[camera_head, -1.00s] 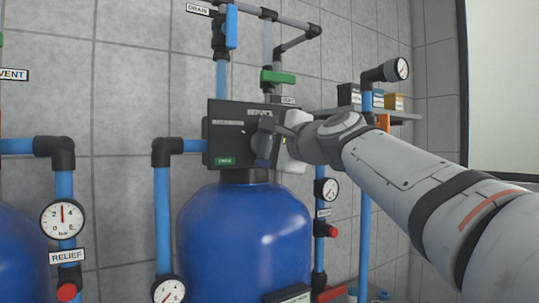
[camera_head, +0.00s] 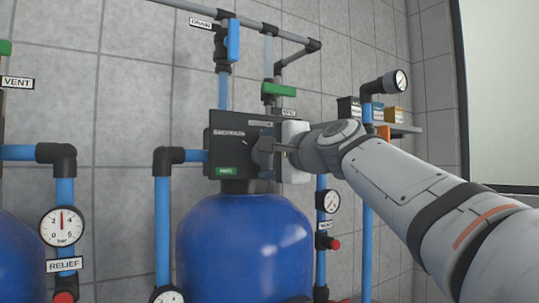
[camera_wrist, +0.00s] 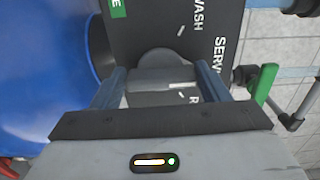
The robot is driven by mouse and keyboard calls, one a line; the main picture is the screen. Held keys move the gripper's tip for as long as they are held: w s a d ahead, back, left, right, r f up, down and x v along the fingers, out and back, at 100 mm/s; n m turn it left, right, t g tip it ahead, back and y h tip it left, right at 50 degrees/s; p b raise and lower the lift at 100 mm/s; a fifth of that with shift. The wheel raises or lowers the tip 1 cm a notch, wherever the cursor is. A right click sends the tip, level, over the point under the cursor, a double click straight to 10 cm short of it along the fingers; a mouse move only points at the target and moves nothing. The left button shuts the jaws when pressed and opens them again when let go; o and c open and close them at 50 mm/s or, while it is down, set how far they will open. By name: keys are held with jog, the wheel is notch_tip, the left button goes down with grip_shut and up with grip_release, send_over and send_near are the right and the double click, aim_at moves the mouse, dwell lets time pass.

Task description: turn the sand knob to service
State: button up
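The sand knob (camera_wrist: 160,72) is a grey round knob with a raised bar and a white pointer line, on a dark control panel (camera_wrist: 130,30) above the blue tank. In the wrist view the pointer lies toward the right, the side of the partly visible "SERV" lettering. "WASH" and a cut-off "R" label lie above and below it. My gripper (camera_wrist: 160,88) has its two blue-grey fingers apart, one on each side of the knob bar; contact cannot be told. In the head view my gripper (camera_head: 268,150) is at the panel and covers most of the knob.
The blue tank (camera_head: 245,245) stands below the panel (camera_head: 228,150). Blue pipes (camera_head: 163,230) flank it. A green-handled valve (camera_head: 278,90) and a blue-handled drain valve (camera_head: 233,40) are above. A shelf with small boxes (camera_head: 395,115) is at right.

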jog(key=o, duration=0.4)
jog(key=b+v, duration=0.1)
jog(key=v, duration=0.6)
jog(key=shift+s+d+b, duration=0.25)
jog(key=shift+s+b, duration=0.1)
jog(key=shift+b, duration=0.05)
